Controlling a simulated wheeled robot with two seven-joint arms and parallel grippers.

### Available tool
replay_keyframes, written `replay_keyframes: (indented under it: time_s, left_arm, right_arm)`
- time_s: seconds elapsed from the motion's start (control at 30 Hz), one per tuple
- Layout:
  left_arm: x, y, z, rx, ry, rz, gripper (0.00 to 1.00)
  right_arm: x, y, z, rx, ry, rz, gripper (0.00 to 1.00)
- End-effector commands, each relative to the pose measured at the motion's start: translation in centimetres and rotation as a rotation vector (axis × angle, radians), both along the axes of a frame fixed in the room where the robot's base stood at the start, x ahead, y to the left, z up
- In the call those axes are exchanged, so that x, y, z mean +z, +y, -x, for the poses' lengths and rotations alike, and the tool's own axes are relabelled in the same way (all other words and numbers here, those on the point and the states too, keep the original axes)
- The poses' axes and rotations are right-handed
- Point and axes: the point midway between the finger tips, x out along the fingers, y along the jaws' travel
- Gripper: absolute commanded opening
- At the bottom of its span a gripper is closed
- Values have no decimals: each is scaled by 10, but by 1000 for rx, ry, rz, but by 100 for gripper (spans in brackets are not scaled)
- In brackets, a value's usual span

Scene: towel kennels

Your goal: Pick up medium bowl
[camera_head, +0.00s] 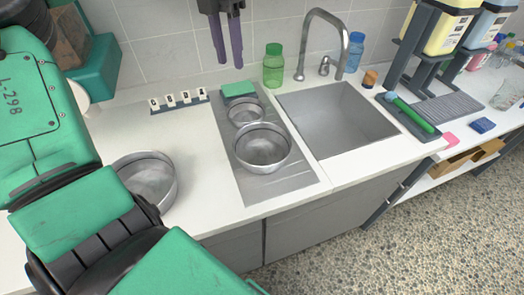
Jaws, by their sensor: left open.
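Three round steel bowls stand on the counter. The mid-sized one, which I take as the medium bowl (277,161), sits upright at the front of the grey draining board. A small bowl (246,113) stands just behind it. A larger-looking bowl (153,186) sits to the left on the white counter, partly hidden by my green arm. My left gripper (231,65) hangs at the top of the picture with its two dark fingers pointing down. It is open and empty, apart from the bowls, and appears behind the small bowl. My right gripper is not in view.
A green sponge (238,90) lies behind the small bowl. The sink (340,118), its tap (320,25) and a green bottle (273,66) stand to the right. A small numbered rack (180,104) is near the wall. The counter between rack and left bowl is clear.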

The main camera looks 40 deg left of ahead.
Motion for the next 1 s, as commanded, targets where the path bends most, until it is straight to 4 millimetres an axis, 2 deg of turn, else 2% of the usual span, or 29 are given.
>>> replay_keyframes:
  time_s: [0.03,0.13,0.2,0.37,0.6,0.87,1.0]
  left_arm:
    - [-36,0,0,0,1,0,44]
    - [-68,0,0,0,0,0,44]
    - [-81,0,0,0,-1,0,44]
    - [-91,-1,0,0,2,1,44]
    - [-149,-5,1,-1,3,3,44]
    - [-187,-8,3,-2,3,3,44]
    - [-214,-10,4,0,2,1,44]
  right_arm:
    - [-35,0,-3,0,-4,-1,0]
    - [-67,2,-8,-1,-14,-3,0]
    - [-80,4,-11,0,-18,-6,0]
    - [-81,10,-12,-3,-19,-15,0]
    - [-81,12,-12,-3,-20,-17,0]
    - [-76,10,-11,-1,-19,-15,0]
    - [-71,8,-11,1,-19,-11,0]
